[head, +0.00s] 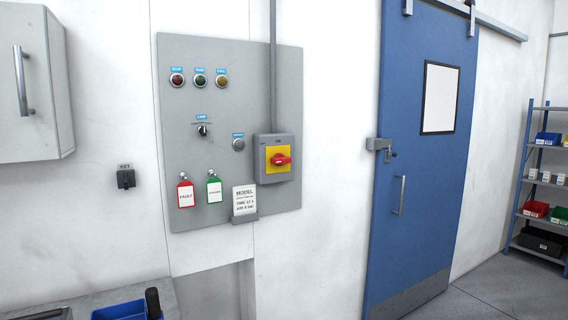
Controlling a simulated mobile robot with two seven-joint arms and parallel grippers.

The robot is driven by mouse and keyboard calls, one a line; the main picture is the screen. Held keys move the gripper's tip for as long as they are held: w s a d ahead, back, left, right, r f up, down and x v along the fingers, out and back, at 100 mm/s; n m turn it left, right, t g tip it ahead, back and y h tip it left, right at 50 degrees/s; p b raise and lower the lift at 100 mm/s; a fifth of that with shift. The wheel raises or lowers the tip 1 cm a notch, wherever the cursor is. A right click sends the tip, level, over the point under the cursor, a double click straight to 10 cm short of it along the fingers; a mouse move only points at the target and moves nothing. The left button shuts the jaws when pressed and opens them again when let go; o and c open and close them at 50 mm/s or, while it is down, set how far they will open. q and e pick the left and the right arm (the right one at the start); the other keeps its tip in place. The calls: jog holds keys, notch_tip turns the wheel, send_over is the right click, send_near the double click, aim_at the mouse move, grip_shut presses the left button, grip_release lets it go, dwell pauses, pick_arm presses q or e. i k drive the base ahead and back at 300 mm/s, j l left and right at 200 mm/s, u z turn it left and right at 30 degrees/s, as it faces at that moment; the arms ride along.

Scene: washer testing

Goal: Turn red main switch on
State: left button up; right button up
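The red main switch (281,160) is a red rotary handle on a yellow plate, on a grey box (286,179) fixed to the grey wall panel (240,80). The handle appears to lie about horizontal. A grey conduit (273,60) runs up from the box. Neither of my grippers is in the head view, so nothing of mine touches the switch.
The panel also holds several push buttons (200,81), a small black selector (203,130), red (185,195) and green (214,191) tags, and a model card (244,200). A blue sliding door (420,190) is at right. A blue bin (122,311) sits bottom left.

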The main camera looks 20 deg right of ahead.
aim_at(279, 159)
jog(key=i+l, duration=0.2)
jog(key=l, duration=0.2)
jog(key=i+l, duration=0.25)
jog(key=l, duration=0.2)
jog(key=i+l+u, duration=0.1)
jog(key=l, duration=0.3)
jog(key=i+l, duration=0.3)
jog(key=l, duration=0.15)
jog(key=i+l, duration=0.25)
jog(key=l, duration=0.2)
jog(key=i+l, duration=0.2)
jog(key=l, duration=0.25)
jog(key=i+l+u, duration=0.1)
jog(key=l, duration=0.35)
jog(key=i+l, duration=0.3)
jog(key=l, duration=0.15)
